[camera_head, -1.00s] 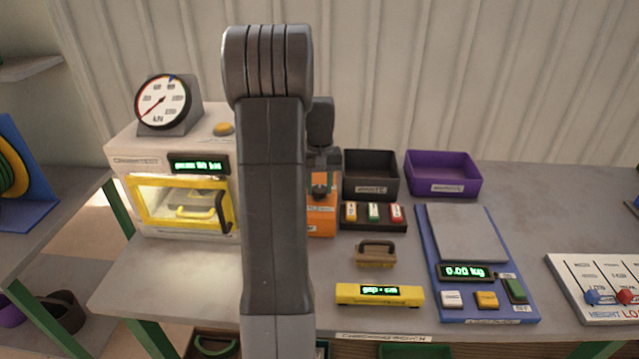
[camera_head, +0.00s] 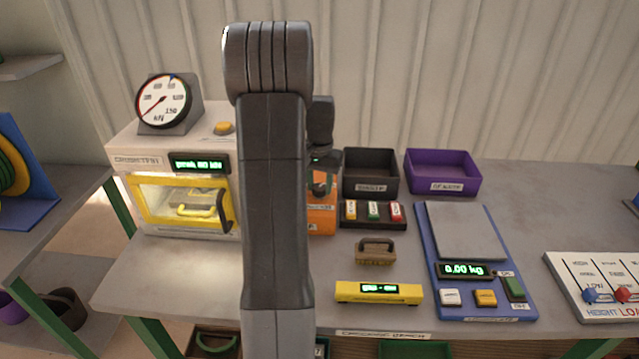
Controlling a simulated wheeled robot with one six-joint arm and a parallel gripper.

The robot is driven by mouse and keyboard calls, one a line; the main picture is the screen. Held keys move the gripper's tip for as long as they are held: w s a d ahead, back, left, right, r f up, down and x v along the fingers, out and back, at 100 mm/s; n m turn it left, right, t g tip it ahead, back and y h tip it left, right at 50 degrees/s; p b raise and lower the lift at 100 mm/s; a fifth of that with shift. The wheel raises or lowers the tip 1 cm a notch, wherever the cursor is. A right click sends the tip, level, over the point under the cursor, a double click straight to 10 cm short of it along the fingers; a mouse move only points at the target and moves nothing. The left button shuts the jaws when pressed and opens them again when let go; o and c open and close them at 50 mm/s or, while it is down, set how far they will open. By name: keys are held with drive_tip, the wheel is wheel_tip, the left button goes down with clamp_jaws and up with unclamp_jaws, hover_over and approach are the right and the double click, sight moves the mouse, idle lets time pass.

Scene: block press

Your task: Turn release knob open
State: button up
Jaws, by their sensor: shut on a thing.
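My gripper (camera_head: 322,182) is in front of the orange unit (camera_head: 321,219), mostly hidden behind my own dark arm. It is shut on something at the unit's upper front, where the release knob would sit. The knob itself is hidden by my gripper and arm, so I cannot tell its angle. Only the right edge of the orange unit shows. Left of my arm stands the white press (camera_head: 134,161) with a yellow-framed door (camera_head: 140,202), which looks closed, and a lit green display (camera_head: 199,164).
A dial gauge (camera_head: 163,101) stands on the press. Right of my gripper are a black bin (camera_head: 371,168), a purple bin (camera_head: 442,167) and a button box (camera_head: 372,226). A brown handled block (camera_head: 375,251), a yellow gauge bar (camera_head: 378,292) and a blue scale (camera_head: 460,230) lie nearer.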

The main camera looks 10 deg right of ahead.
sight(319, 187)
drive_tip(key=shift+r, duration=0.1)
drive_tip(key=o, duration=1)
wheel_tip(319, 187, up, 14)
drive_tip(key=shift+f+b, duration=0.15)
drive_tip(key=shift+b, duration=0.15)
wheel_tip(319, 187, down, 14)
drive_tip(key=shift+r, duration=0.1)
idle(0.4)
